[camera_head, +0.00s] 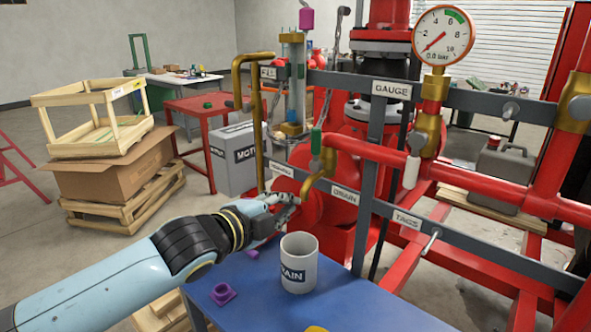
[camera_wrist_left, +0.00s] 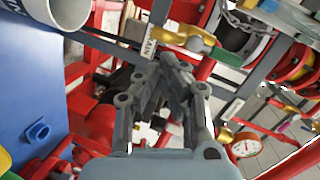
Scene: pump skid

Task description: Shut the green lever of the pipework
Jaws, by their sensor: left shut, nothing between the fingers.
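The green lever (camera_head: 316,141) stands upright on a brass drain valve (camera_head: 327,160) at the end of the red pipe, behind the DRAIN plate. The valve's brass spout bends down below it. My left gripper (camera_head: 290,200) is shut and empty, below and left of the lever, apart from it, near the spout. My right gripper is in neither view.
A grey rail (camera_head: 395,212) with tag plates crosses to the right. A brass pipe (camera_head: 238,80) rises on the left. A gauge (camera_head: 443,36) is above right.

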